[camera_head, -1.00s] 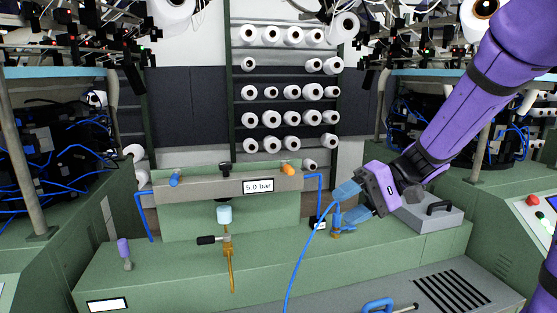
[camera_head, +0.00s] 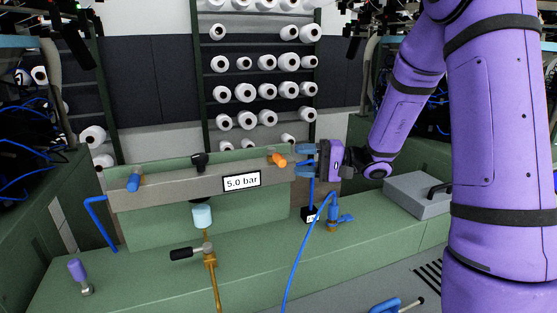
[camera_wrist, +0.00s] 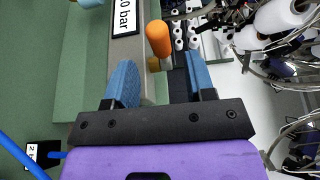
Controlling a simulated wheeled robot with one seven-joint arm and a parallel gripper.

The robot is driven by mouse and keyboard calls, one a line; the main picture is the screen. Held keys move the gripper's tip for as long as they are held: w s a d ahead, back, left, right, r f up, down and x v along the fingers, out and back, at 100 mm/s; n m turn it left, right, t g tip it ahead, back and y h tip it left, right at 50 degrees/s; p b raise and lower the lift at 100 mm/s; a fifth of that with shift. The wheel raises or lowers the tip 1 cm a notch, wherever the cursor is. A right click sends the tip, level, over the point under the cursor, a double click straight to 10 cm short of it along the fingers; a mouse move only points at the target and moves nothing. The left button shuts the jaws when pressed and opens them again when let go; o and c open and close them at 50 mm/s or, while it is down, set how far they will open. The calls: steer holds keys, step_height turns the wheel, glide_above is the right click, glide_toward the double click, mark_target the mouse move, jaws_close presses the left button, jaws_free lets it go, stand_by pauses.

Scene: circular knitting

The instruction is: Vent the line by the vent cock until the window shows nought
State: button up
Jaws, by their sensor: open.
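The window (camera_head: 241,181) on the grey manifold bar (camera_head: 160,193) reads 5.0 bar; part of it shows in the wrist view (camera_wrist: 124,15). An orange cock handle (camera_head: 277,160) sits at the bar's right end, a blue one (camera_head: 134,182) at its left end and a black knob (camera_head: 198,161) between. No label tells me which is the vent cock. My gripper (camera_head: 301,161) is open and empty, just right of the orange handle. In the wrist view the orange handle (camera_wrist: 158,38) lies ahead, in line with the gap between the blue fingers, apparently untouched.
A blue hose (camera_head: 296,262) runs to a blue fitting (camera_head: 332,213) on the green bench below my gripper. A brass valve (camera_head: 209,258) with a black lever and a purple-handled post (camera_head: 76,271) stand further left. A grey box (camera_head: 415,197) stands at right.

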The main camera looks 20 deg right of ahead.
mark_target(279, 160)
steer(key=shift+x, duration=2.95)
jaws_close()
